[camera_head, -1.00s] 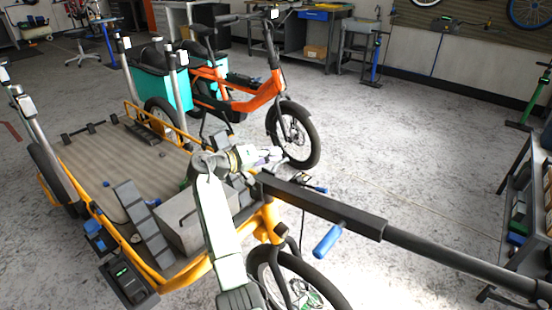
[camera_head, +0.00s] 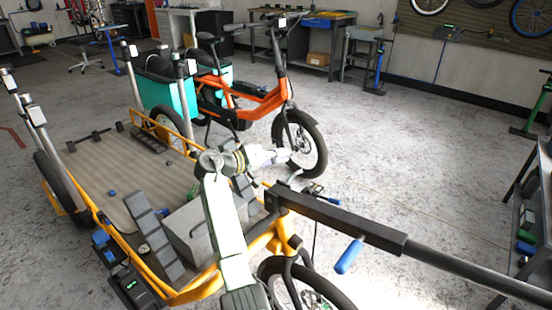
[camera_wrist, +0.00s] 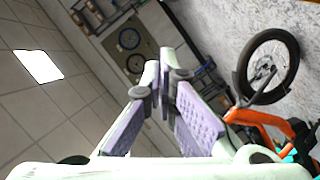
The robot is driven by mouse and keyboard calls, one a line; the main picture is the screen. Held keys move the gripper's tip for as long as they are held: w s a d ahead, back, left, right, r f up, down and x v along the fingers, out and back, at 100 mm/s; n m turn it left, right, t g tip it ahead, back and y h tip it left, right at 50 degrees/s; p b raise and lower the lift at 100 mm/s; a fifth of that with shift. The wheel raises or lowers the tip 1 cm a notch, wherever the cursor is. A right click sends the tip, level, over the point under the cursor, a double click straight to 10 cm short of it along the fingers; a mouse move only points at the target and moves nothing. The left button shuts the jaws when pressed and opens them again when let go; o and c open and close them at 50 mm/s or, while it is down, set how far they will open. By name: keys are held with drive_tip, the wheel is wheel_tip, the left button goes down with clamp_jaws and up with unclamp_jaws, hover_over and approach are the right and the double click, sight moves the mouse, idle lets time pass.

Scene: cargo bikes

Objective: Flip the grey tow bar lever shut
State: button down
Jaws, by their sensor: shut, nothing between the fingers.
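The dark tow bar (camera_head: 350,225) runs from the front of the yellow cargo bike toward the lower right, with a blue handle (camera_head: 348,256) hanging under it. A small light-grey piece, seemingly the grey lever (camera_head: 295,178), sticks up at an angle near the bar's left end. My gripper (camera_head: 287,155) is just above and slightly left of it, apart from it as far as I can see. In the wrist view my gripper's fingers (camera_wrist: 163,75) are close together and empty. The lever does not show there.
A grey box (camera_head: 190,232) and the yellow bike's deck (camera_head: 125,180) lie left of my arm. An orange bike (camera_head: 265,100) stands behind my gripper. Open floor lies to the right, with a dark shelf cart (camera_head: 530,205) at the right edge.

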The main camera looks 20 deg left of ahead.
drive_tip(key=b+v, duration=0.2)
drive_tip(key=v, duration=0.8)
drive_tip(key=shift+s+d+b, duration=0.15)
drive_tip(key=shift+d+b, duration=0.15)
drive_tip(key=shift+f, duration=0.15)
